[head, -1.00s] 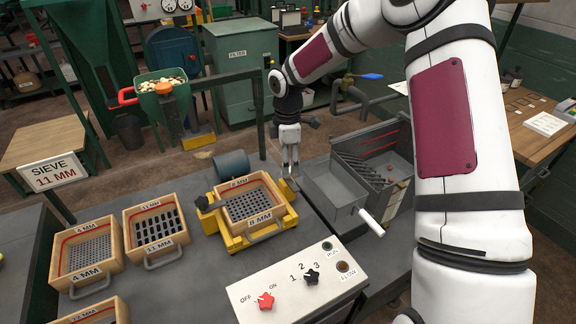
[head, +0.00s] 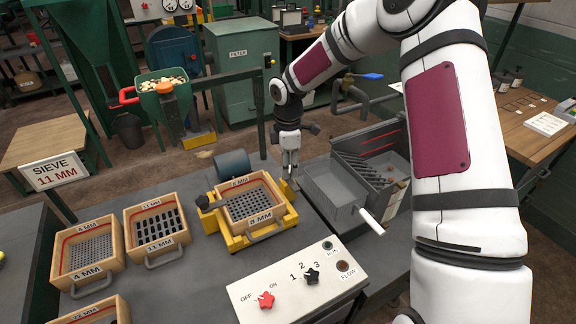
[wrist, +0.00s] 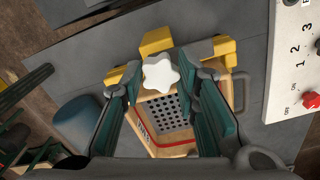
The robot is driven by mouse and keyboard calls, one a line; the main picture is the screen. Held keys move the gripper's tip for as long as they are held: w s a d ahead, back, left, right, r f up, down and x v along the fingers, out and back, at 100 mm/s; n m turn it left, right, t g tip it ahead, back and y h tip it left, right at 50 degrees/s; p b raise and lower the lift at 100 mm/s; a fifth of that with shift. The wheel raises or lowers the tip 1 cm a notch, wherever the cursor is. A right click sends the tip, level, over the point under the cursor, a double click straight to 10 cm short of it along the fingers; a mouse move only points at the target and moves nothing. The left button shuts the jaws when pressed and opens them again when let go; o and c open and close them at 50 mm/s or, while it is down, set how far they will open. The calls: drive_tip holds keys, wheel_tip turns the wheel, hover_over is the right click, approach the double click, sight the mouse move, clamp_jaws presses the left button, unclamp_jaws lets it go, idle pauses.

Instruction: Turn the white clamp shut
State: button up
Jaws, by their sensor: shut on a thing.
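The white clamp (wrist: 161,74) is a star-shaped knob at the edge of the yellow sieve frame (wrist: 156,42). In the wrist view it sits between the two fingertips of my gripper (wrist: 165,76), which is shut on it. In the head view my gripper (head: 289,170) points down at the right corner of the yellow frame (head: 233,241), and its fingers hide most of the clamp. A wooden sieve marked 8 MM (head: 262,219) sits in the frame.
Sieves marked 4 MM (head: 91,274) and 11 MM (head: 160,243) lie at the left. A grey bin (head: 333,203) stands close to the right of my gripper. A control panel (head: 290,287) with knobs lies in front. A sign (head: 54,172) reads SIEVE 11 MM.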

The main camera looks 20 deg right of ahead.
drive_tip(key=shift+m, duration=0.3)
drive_tip(key=m+b, duration=0.1)
drive_tip(key=m, duration=0.2)
drive_tip(key=shift+m, duration=0.4)
drive_tip(key=m+b, duration=0.1)
drive_tip(key=m, duration=0.3)
drive_tip(key=shift+a+m, duration=0.1)
drive_tip(key=shift+m, duration=0.2)
drive_tip(key=m+b, duration=0.1)
drive_tip(key=m, duration=0.7)
drive_tip(key=shift+m+b, duration=0.3)
drive_tip(key=shift+b, duration=0.1)
drive_tip(key=shift+m, duration=0.3)
drive_tip(key=o, duration=1.2)
drive_tip(key=shift+c, duration=0.2)
